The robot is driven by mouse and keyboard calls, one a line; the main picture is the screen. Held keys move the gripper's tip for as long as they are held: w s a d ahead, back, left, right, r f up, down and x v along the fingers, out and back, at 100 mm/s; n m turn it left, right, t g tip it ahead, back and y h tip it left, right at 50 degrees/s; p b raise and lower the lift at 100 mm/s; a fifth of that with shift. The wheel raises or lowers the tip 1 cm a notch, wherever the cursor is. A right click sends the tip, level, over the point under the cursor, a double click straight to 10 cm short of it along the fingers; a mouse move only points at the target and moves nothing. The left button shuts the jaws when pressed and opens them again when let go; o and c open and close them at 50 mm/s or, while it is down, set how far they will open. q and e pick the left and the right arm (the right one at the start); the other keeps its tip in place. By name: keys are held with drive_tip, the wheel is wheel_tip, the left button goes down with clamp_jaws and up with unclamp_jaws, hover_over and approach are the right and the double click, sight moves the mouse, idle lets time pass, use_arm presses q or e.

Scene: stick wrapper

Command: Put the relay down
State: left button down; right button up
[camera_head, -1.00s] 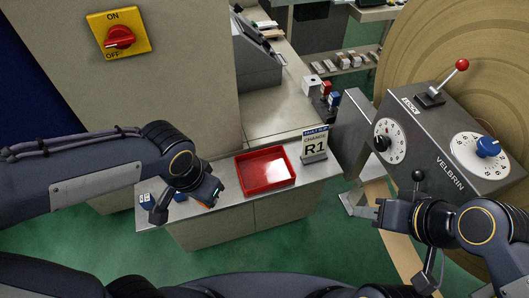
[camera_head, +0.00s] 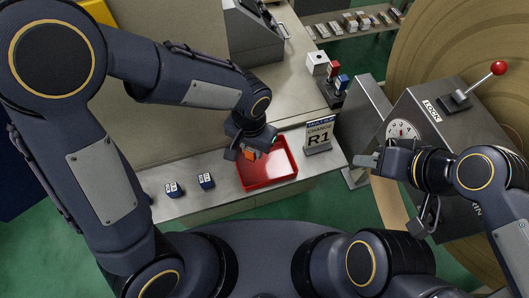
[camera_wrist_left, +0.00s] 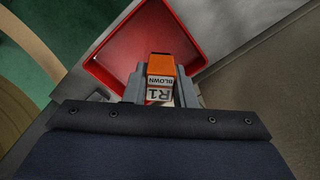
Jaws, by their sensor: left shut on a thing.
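The relay (camera_wrist_left: 161,80) is a small block with an orange top and a white label reading "R1 BLOWN" in the left wrist view. My left gripper (camera_head: 246,150) is shut on it. The relay's orange part (camera_head: 251,155) shows below the fingers in the head view. The relay is over the left part of the red tray (camera_head: 284,178), whose visible floor is empty; I cannot tell whether it touches the tray. The tray also shows in the left wrist view (camera_wrist_left: 113,57). My right gripper (camera_head: 367,161) is at the right by the grey machine; its finger state is unclear.
Two blue-and-white relays (camera_head: 173,189) (camera_head: 206,181) stand on the counter left of the tray. A "CHANGE R1" sign (camera_head: 319,136) stands right of the tray. The grey machine (camera_head: 465,125) with a red-knobbed lever (camera_head: 499,68) stands at the right.

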use_arm(q)
drive_tip(key=d+f, duration=0.1)
drive_tip(key=f, duration=0.1)
drive_tip(key=w+d+f, duration=0.1)
drive_tip(key=d, duration=0.1)
drive_tip(key=shift+f+p, duration=0.3)
drive_tip(key=shift+f, duration=1.7)
drive_tip(key=shift+f, duration=0.1)
drive_tip(key=c, duration=1.2)
unclamp_jaws()
